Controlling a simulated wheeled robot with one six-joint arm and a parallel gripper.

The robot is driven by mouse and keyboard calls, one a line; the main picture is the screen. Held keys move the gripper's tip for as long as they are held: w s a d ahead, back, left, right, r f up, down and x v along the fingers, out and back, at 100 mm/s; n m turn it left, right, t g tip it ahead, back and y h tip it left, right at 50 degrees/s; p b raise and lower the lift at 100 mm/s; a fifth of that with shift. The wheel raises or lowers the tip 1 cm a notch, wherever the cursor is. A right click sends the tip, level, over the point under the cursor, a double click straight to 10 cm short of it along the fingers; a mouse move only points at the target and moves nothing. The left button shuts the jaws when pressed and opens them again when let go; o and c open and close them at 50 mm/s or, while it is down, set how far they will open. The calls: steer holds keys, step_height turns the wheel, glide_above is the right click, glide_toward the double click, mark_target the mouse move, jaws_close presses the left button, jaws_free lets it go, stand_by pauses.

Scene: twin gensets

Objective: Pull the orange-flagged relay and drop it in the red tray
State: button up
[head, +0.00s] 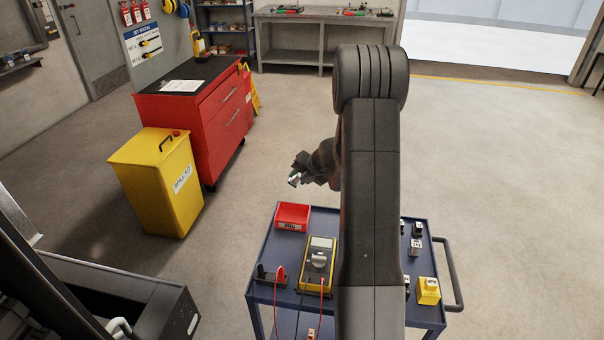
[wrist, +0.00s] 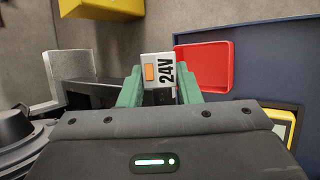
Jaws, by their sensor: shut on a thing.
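My gripper (wrist: 158,88) is shut on a relay (wrist: 166,68), a white-topped block with an orange flag and the marking 24V. The relay sits between the two green fingers. In the head view my gripper (head: 304,176) holds the small relay (head: 293,181) in the air, left of my arm. The red tray (head: 292,211) stands on the far left corner of the blue cart, lower in the picture than the relay. In the wrist view the empty red tray (wrist: 215,68) lies just right of the relay, which is apart from its floor.
The blue cart (head: 262,295) also bears a yellow multimeter (head: 318,262) with red leads, several small blocks and a yellow block (head: 428,290) at right. My arm hides its middle. A yellow spill bin (head: 155,185) and red cabinet (head: 222,115) stand at left.

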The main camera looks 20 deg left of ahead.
step_height(320, 180, down, 9)
steer(key=b, duration=0.7)
steer(key=shift+b, duration=0.4)
steer(key=shift+r, duration=0.1)
steer(key=o, duration=1.2)
steer(key=p+v, duration=0.1)
steer(key=v, duration=1.2)
steer(key=shift+s+d+r, duration=0.1)
steer(key=shift+d+r, duration=0.15)
steer(key=shift+r, duration=0.05)
